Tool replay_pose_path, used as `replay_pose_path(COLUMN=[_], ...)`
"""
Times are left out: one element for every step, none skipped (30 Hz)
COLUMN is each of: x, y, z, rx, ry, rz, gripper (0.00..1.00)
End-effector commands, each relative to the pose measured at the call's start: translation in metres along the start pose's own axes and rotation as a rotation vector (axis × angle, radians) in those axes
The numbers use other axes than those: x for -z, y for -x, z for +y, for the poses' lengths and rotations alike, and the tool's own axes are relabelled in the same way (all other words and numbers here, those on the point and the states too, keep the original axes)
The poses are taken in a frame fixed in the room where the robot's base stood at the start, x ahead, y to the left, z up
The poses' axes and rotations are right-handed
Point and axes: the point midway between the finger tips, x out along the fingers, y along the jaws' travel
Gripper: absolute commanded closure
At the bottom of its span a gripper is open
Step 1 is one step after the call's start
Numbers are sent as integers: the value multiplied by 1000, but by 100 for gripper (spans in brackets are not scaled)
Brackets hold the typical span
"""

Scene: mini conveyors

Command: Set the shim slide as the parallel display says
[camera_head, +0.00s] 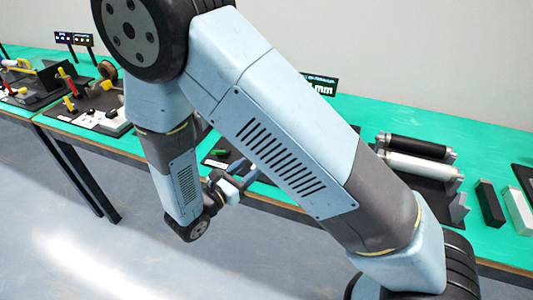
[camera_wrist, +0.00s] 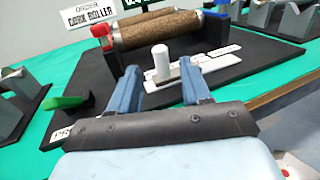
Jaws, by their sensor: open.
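My gripper (camera_wrist: 158,68) is open and empty in the wrist view, its two blue fingers pointing at a black station board (camera_wrist: 232,70). A white upright peg (camera_wrist: 160,57) stands on the board beyond the fingertips, in line with the gap between them. Next to it lies a low white piece (camera_wrist: 182,74) with a marked strip; I cannot tell for sure that this is the shim slide. In the head view my gripper (camera_head: 252,177) is small beside the bench edge. The parallel display (camera_head: 321,86) is partly hidden behind my arm; only "mm" reads clearly.
A cork roller (camera_wrist: 157,28) lies behind the peg, with a red block (camera_wrist: 101,31) at its left end. An order sign (camera_wrist: 89,17) reads "CORK ROLLER". Black and silver rollers (camera_head: 418,147) lie farther right on the green bench.

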Motion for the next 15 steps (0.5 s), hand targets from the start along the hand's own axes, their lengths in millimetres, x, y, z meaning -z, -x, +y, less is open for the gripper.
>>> replay_pose_path(x=[0,0,0,0,0,0,0,0,0,0,0,0,0,0,0], y=[-10,-15,-22,-27,-33,-40,-45,-50,-56,-61,-65,-70,-73,-76,-80], z=[-1,-1,0,0,0,-1,0,0,-1,-1,-1,-1,0,0,0], rx=[3,3,3,2,4,4,3,3,3,3,3,3,2,1,2], ry=[0,0,-1,-1,-1,0,-1,0,0,0,0,0,0,0,0], rz=[0,0,0,0,0,0,1,1,0,0,0,1,1,1,1], gripper=[52,52,52,52,52,52,52,52,52,52,52,52,52,52,52])
